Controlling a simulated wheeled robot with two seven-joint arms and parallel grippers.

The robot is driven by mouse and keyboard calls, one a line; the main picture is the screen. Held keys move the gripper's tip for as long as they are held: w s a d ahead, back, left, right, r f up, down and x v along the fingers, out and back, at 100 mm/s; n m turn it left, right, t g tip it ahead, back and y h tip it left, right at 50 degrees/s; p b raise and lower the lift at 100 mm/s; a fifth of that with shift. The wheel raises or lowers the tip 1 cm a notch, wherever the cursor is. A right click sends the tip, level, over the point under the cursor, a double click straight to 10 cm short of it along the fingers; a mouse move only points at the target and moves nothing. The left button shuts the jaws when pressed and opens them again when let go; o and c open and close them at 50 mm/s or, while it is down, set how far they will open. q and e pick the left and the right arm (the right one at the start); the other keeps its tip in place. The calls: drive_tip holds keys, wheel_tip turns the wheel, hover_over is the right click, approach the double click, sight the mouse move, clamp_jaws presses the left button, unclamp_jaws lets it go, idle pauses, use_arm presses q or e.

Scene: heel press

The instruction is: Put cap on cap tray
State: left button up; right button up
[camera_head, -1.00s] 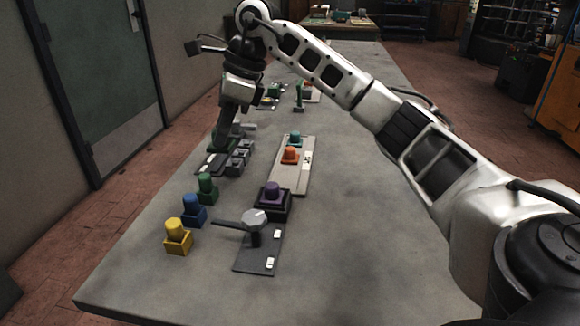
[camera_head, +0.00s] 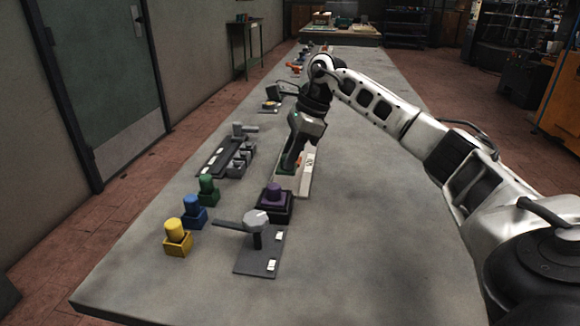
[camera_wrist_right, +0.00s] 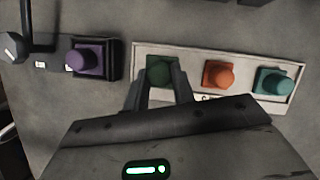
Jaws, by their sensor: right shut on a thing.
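My right gripper (camera_head: 288,166) is shut on a dark green cap (camera_wrist_right: 160,70), which also shows at the fingertips in the head view (camera_head: 285,168). The cap is at the left end of the pale cap tray (camera_wrist_right: 200,51), beside an orange cap (camera_wrist_right: 218,73) and a teal cap (camera_wrist_right: 272,81) standing on it. I cannot tell whether the green cap touches the tray. In the head view the arm hides much of the tray (camera_head: 306,182). My left gripper is not in view.
A purple cap (camera_head: 274,190) in a dark block stands just in front of the tray. A grey lever device (camera_head: 257,240) is nearer. Yellow (camera_head: 176,230), blue (camera_head: 192,208) and green (camera_head: 207,186) pieces stand left, with a dark rack (camera_head: 222,157) behind. The table's right side is clear.

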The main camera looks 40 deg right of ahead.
drive_tip(key=shift+f, duration=1.5)
drive_tip(key=shift+f, duration=0.1)
drive_tip(key=o, duration=1)
drive_tip(key=p+v, duration=0.1)
drive_tip(key=v, duration=1.1)
drive_tip(key=shift+p, duration=0.3)
